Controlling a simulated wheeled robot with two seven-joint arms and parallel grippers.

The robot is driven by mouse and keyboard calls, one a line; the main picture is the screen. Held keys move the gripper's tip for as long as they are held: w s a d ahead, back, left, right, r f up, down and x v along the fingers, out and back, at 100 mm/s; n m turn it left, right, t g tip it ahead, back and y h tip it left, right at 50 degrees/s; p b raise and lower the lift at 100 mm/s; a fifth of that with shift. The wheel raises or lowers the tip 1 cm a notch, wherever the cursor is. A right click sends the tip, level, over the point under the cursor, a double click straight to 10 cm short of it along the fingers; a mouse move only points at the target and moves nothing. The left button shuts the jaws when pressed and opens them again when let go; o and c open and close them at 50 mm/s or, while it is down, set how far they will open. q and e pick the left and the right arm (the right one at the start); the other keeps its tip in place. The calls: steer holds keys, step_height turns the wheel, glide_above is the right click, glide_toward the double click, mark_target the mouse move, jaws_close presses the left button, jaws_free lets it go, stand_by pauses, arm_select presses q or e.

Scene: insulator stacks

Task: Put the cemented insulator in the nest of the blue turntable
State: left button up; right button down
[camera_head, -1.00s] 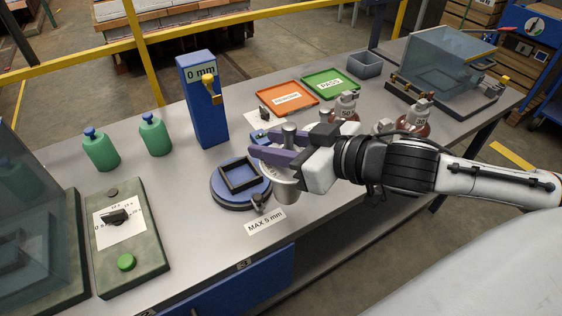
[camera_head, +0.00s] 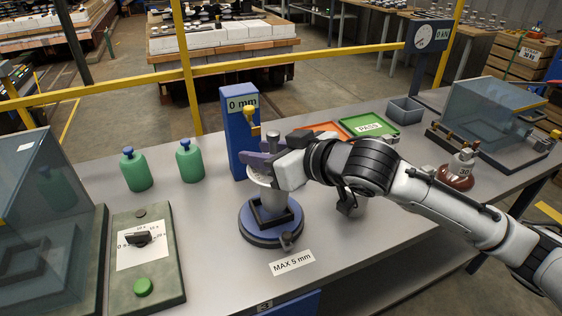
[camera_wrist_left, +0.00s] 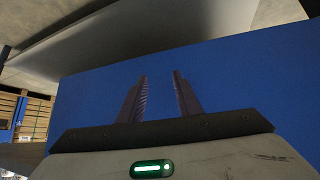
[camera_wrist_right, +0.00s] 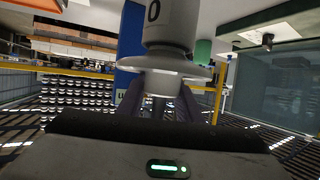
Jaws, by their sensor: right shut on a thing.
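My right gripper (camera_head: 262,163) is shut on the insulator (camera_head: 266,204), a pale grey piece with a wide skirt and a metal pin on top. It hangs upright over the blue turntable (camera_head: 252,231), its lower end overlapping the dark square nest (camera_head: 292,214). I cannot tell whether the lower end touches the nest floor. In the right wrist view, the insulator (camera_wrist_right: 165,68) shows its skirt and a cap marked with a 0 between my right fingers (camera_wrist_right: 160,98). My left gripper (camera_wrist_left: 160,85) shows only in the left wrist view, fingers apart and empty, before a blue surface.
A blue gauge post (camera_head: 238,130) reading 0 mm stands close behind the turntable. A "MAX 5 mm" label (camera_head: 292,262) lies in front. A control box (camera_head: 148,262) and green bottles (camera_head: 137,170) are left. A brown insulator (camera_head: 457,172) and green PASS tray (camera_head: 370,126) are right.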

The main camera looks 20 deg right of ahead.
steer(key=shift+w+a+r, duration=0.25)
steer(key=shift+w+a, duration=0.05)
steer(key=shift+w, duration=0.3)
steer(key=shift+f, duration=1.85)
steer(key=c, duration=1.3)
jaws_free()
steer(key=shift+f, duration=0.2)
steer(key=shift+o, duration=0.2)
steer(key=v, duration=1.2)
steer(key=shift+r, duration=0.15)
steer(key=shift+s, duration=0.1)
